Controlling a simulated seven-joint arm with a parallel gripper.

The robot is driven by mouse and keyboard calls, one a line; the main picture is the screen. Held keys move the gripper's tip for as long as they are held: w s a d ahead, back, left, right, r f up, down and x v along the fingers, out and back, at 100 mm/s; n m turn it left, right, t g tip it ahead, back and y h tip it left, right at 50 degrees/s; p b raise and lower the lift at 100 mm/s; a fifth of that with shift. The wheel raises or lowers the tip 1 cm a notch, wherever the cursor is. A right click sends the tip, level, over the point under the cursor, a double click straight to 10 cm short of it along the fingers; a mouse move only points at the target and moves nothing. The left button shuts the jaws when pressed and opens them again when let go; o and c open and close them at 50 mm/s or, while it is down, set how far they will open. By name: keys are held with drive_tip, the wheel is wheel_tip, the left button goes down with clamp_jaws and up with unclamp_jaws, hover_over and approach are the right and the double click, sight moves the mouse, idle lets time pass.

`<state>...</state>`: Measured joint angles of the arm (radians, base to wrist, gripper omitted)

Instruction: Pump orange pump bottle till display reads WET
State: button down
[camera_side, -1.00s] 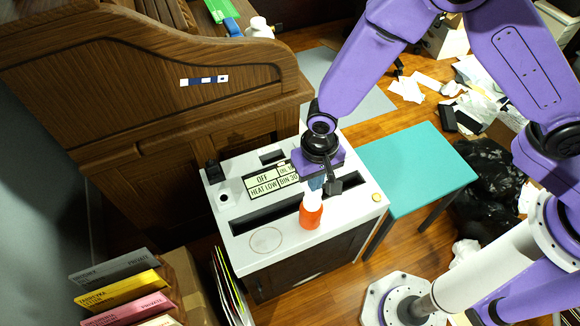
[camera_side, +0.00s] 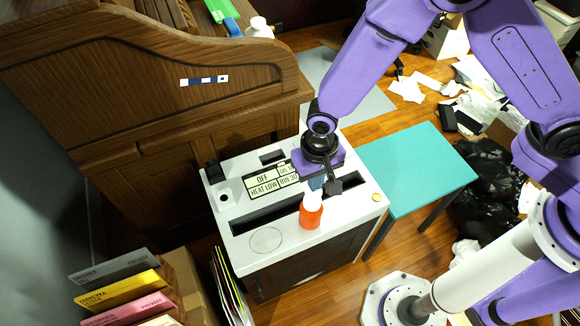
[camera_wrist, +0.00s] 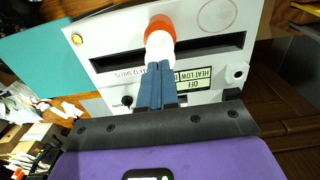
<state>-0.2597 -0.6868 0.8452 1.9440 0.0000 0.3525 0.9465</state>
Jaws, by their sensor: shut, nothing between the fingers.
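The orange pump bottle (camera_side: 311,213) with a white top stands upright on the white top of the shredder printer (camera_side: 243,227). It also shows in the wrist view (camera_wrist: 159,28), its white top facing the camera. My gripper (camera_side: 316,184) is shut, with its blue fingers together over the bottle's white top; in the wrist view the fingertips (camera_wrist: 160,66) overlap that top. I cannot tell whether they touch it. The display (camera_side: 269,183) reads "OFF", "HEAT LOW" and "BIN 30"; its right part is hidden behind my gripper.
A dark slot (camera_side: 262,217) runs across the machine's top. A black switch (camera_side: 214,171) is at its left corner. A teal table (camera_side: 418,168) stands to the right, and a wooden roll-top desk (camera_side: 150,90) behind. File folders (camera_side: 125,290) are at front left.

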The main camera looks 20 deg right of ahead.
drive_tip(key=shift+f, duration=0.1)
idle(0.3)
drive_tip(key=shift+f, duration=1.8)
drive_tip(key=shift+r, duration=4.6)
